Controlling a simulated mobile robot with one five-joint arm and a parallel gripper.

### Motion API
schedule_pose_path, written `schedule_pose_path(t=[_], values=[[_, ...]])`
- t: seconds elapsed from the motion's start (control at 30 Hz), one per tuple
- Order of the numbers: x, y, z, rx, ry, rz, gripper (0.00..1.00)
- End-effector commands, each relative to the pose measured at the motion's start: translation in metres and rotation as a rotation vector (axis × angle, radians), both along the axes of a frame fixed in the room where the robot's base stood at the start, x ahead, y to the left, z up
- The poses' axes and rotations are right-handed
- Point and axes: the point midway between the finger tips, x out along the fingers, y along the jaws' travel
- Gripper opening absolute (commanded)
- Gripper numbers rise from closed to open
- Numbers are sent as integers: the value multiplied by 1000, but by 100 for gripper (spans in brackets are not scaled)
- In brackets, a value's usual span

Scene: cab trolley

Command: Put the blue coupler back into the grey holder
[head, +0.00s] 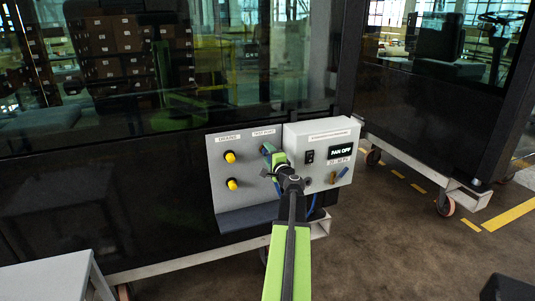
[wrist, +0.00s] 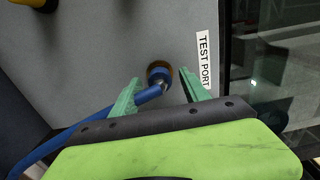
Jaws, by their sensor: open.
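The blue coupler (wrist: 158,74) sits on the brass-coloured test port, beside the TEST PORT label (wrist: 204,60) in the wrist view. A blue hose (wrist: 55,147) runs from it to the lower left. My gripper (wrist: 160,77) is open, with one green finger on either side of the coupler; I cannot tell whether they touch it. In the head view, my gripper (head: 269,152) is at the grey panel (head: 219,177), below the test port label, and my arm hides much of that area. I cannot make out the grey holder in either view.
Two yellow knobs (head: 230,157) are on the panel's left. A light box (head: 340,139) with a PAN OFF display, a black switch and a blue-handled valve (head: 343,172) stands out at the right. A grey ledge (head: 238,220) runs below.

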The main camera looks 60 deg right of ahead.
Motion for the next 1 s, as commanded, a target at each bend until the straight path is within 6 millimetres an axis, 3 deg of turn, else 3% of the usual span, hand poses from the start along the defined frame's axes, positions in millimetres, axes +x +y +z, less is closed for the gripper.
schedule_pose_path(t=[0.1,0.5,1.0], values=[[0,0,0,0,0,0,54],[0,0,0,0,0,0,1],[-3,2,0,0,0,0,0]])
